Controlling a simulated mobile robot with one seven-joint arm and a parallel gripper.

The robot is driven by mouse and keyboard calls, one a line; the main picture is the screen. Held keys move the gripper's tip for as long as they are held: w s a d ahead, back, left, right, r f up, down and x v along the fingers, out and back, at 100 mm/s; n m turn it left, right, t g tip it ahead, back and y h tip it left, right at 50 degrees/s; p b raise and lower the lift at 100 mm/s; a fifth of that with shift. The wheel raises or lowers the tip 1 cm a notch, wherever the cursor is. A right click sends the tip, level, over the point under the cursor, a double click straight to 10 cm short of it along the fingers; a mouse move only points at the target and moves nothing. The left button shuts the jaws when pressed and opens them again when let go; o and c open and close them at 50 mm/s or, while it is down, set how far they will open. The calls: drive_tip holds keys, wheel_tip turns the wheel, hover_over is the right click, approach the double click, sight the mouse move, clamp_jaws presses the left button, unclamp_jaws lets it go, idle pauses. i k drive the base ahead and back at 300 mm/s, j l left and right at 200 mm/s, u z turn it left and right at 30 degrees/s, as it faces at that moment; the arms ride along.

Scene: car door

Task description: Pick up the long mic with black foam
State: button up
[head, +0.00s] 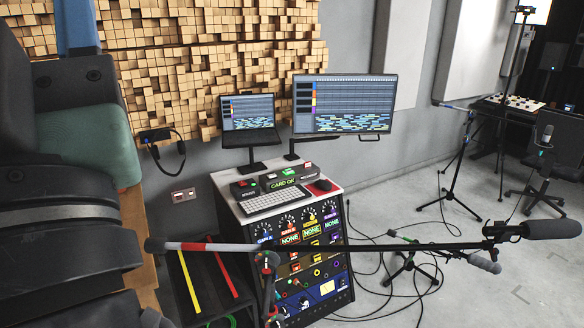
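The long mic with black foam (552,229) is at the right of the head view. It lies roughly level, its foam end pointing right. It sits in a holder (492,238) at the right end of a long dark boom arm (380,246). The boom crosses in front of the console and has a red and white band near its left end. The boom's stand joint (267,262) is at the lower middle. Links of my arm fill the left edge of the view, close to the camera. My gripper is not in view.
A second mic (485,263) with a grey head hangs just below the long mic. A console rack (300,235) with laptop and monitor stands behind the boom. Other mic stands (452,180) and a chair (562,150) are at right. Cables lie on the floor (520,290).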

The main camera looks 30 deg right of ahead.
sight(566, 229)
drive_tip(key=j+z, duration=0.1)
drive_tip(key=z, duration=1.9)
drive_tip(key=k+l, duration=0.05)
drive_tip(key=l, duration=0.05)
